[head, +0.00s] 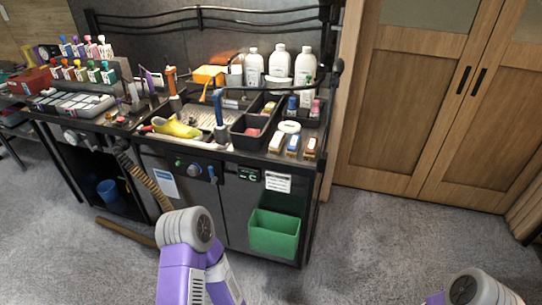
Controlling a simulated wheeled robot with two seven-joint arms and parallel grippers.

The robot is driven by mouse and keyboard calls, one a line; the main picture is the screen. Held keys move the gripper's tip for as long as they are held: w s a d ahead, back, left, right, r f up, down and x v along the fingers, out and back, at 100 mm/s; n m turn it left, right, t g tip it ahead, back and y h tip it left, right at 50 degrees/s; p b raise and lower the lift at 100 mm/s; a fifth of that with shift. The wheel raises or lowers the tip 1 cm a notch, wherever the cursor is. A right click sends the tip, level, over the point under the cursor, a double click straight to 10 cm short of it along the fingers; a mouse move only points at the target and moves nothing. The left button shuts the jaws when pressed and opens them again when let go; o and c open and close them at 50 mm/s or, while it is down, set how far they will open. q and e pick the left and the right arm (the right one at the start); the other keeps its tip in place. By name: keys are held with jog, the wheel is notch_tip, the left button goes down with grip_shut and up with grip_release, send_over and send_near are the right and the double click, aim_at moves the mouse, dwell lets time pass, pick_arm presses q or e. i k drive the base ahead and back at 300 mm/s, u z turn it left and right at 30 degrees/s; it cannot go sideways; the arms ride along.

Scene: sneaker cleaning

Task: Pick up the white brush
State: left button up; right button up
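Several small block-shaped brushes lie in a row at the front right of the workbench. They are one with a pale top (276,143), one with a blue and white body (293,145) and one with an orange-brown and white body (310,148). I cannot tell which one is the white brush. My purple and grey arm links show at the bottom centre and bottom right. Neither gripper shows in this view, and nothing is seen held.
The dark workbench (262,168) carries a yellow-green shoe (177,128), black trays (247,132), white bottles (279,62) and an upright blue-handled tool (218,108). A green bin (274,233) hangs at its front. Wooden cabinet doors (405,125) stand right; carpet before them is clear.

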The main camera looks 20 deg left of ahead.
aim_at(276, 147)
jog(key=u, duration=0.35)
jog(key=i, duration=0.85)
jog(key=u, duration=0.2)
